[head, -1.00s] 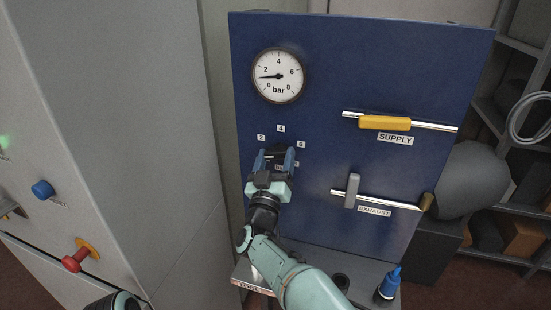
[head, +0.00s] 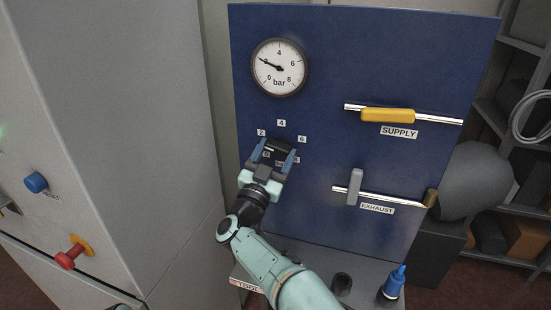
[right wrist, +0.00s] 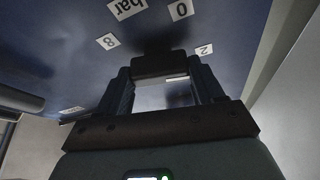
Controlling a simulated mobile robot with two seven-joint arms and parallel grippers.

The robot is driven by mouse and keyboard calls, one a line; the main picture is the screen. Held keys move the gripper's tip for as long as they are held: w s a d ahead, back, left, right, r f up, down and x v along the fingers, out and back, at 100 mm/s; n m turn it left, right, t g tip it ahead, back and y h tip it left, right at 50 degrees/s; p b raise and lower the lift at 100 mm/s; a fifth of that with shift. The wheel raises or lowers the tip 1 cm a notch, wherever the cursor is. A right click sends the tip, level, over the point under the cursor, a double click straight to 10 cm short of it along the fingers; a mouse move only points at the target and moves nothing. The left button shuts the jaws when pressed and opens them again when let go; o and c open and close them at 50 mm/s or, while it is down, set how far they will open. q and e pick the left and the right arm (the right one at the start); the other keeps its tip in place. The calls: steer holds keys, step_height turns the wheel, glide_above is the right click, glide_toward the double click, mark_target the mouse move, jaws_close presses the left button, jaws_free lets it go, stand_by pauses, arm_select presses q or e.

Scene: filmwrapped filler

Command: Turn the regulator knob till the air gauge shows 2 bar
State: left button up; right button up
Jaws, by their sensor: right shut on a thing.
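The round white air gauge (head: 280,80) is at the top left of the blue panel (head: 325,70). Its needle points up and left and covers the spot of the 2 mark. The dark regulator knob (head: 278,145) sits below the gauge, ringed by small number labels. My right gripper (head: 276,152) is shut on the knob and tilted to the right. In the right wrist view the knob (right wrist: 160,66) is a dark block between the fingers of my right gripper (right wrist: 162,80). The knob's sides are partly hidden by the fingers.
A yellow SUPPLY handle (head: 388,115) and a grey EXHAUST lever (head: 354,187) are to the right. A blue bottle (head: 393,284) stands on the ledge below. A grey cabinet at left carries a blue knob (head: 36,182) and a red button (head: 69,257).

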steer(key=m+h, duration=0.1)
steer(key=m, duration=0.1)
steer(key=m+g, duration=0.1)
steer(key=m, duration=0.1)
steer(key=shift+r+h, duration=0.2)
steer(key=shift+h, duration=0.2)
steer(key=shift+r+m+g+h, duration=0.1)
steer(key=shift+m+g+h, duration=0.4)
steer(key=shift+m, duration=1.3)
steer(key=o, duration=1)
steer(key=shift+o, duration=0.2)
